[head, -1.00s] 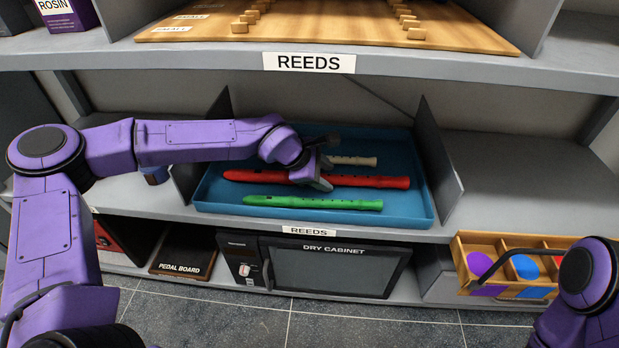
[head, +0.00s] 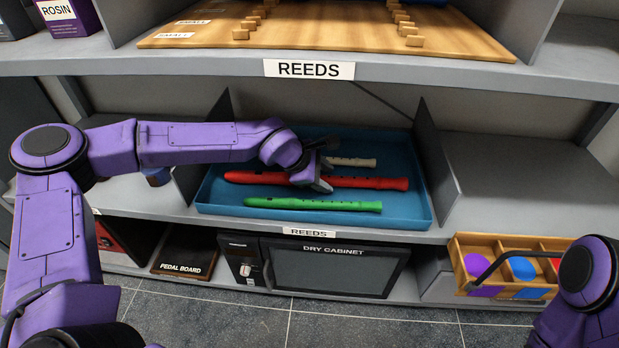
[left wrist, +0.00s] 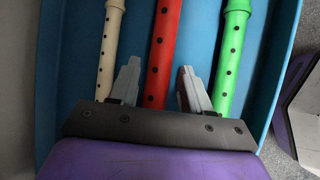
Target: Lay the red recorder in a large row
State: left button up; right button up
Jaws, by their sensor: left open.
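The red recorder (head: 372,183) lies lengthwise in the blue tray (head: 424,208) on the middle shelf, between a cream recorder (head: 357,162) behind it and a green recorder (head: 312,204) in front. My left gripper (head: 322,182) is at the middle of the red recorder. In the left wrist view the open fingers (left wrist: 161,92) stand on either side of the red recorder (left wrist: 163,50), with gaps to it. The cream recorder (left wrist: 109,45) and green recorder (left wrist: 231,60) lie outside the fingers. My right gripper is not in view.
A wooden rack (head: 330,38) with rows of pegs sits on the shelf above, partly cut off. Grey dividers (head: 437,155) flank the tray. A wooden box with coloured discs (head: 460,262) stands low at right. The middle shelf's right part is clear.

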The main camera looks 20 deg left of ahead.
pick_arm(q)
jog(key=shift+c, duration=0.3)
grip_shut()
jog(key=shift+r+p, duration=0.6)
jog(key=shift+p, duration=0.35)
jog(key=shift+r, duration=0.1)
jog(key=shift+r+p, duration=2.15)
jog(key=shift+p, duration=0.55)
